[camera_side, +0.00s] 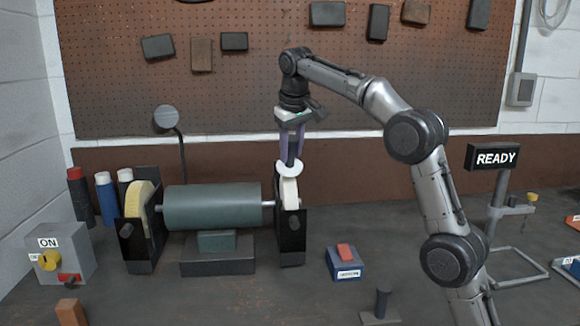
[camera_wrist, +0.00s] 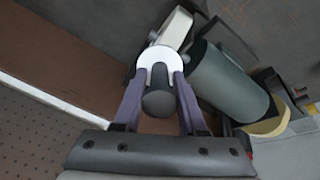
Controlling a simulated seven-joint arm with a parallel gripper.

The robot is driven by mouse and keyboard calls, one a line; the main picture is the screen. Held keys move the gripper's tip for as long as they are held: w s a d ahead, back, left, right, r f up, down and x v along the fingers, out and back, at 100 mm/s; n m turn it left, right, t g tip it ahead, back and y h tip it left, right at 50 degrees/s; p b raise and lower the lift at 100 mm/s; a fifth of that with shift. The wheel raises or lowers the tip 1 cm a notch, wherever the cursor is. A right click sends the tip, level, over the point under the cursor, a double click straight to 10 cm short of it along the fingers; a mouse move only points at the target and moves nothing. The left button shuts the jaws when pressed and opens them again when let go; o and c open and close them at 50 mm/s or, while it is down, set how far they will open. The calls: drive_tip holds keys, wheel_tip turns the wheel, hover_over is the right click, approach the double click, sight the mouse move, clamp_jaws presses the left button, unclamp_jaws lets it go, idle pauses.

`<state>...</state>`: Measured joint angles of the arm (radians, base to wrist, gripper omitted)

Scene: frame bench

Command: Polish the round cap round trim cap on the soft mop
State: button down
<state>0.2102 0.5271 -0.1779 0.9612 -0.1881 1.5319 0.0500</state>
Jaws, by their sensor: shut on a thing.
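My gripper (camera_side: 291,150) has two purple fingers pointing down and is shut on the dark stem of the round trim cap (camera_side: 289,168), a white disc. In the wrist view the cap (camera_wrist: 152,57) sits beyond the dark stem, between the fingertips (camera_wrist: 160,82). A pale narrow wheel (camera_side: 290,190), which looks like the soft mop, stands in a black guard at the polisher's right end. The cap is at the top of this wheel; whether it touches is unclear. The pale wheel also shows just beyond the cap in the wrist view (camera_wrist: 176,27).
The polisher's green motor (camera_side: 212,207) lies left of the pale wheel, with a tan wheel (camera_side: 143,207) at its far end. A switch box (camera_side: 62,253) reads ON. A red-button box (camera_side: 345,262) stands right. A sign (camera_side: 494,157) reads READY. Pegboard (camera_side: 300,100) stands behind.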

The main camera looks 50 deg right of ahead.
sight(292, 136)
drive_tip(key=shift+r, duration=2.1)
